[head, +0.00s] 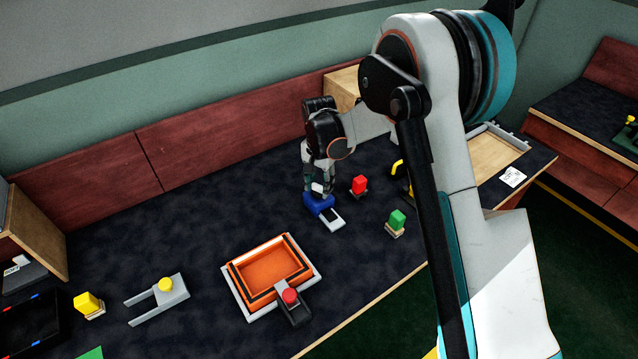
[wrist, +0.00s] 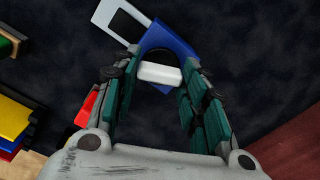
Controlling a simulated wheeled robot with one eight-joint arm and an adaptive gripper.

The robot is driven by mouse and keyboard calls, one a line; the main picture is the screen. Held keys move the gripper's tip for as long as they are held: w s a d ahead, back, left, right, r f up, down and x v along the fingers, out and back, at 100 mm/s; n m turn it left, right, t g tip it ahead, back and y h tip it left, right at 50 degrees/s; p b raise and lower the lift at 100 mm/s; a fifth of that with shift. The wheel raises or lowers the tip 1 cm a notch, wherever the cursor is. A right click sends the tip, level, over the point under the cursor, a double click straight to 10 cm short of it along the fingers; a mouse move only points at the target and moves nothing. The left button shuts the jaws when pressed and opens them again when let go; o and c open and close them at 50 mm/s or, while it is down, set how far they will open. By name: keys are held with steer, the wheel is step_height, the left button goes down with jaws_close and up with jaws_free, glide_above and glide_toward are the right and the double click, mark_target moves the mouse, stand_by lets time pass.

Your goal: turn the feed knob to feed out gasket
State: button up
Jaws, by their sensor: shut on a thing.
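A blue feeder (head: 314,205) stands on the dark table, below my gripper (head: 318,184) in the head view. A white knob (wrist: 160,73) sits on top of the blue feeder (wrist: 172,40) in the wrist view. My gripper's two green-padded fingers (wrist: 154,76) stand on either side of the knob and are shut on it, pointing down. A white outlet plate (head: 332,219) with a dark rectangular area (wrist: 126,24) extends from the feeder. I cannot tell whether the dark area is a slot or a gasket. The fingers partly hide the feeder.
An orange tray (head: 262,270) with a red knob lies in front. Bare table surrounds the feeder's left side.

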mark_target(319, 185)
steer(key=m, duration=0.4)
steer(key=shift+m, duration=0.4)
stand_by(0.4)
steer(key=o, duration=1.1)
steer(key=shift+c, duration=0.2)
step_height(319, 185, up, 12)
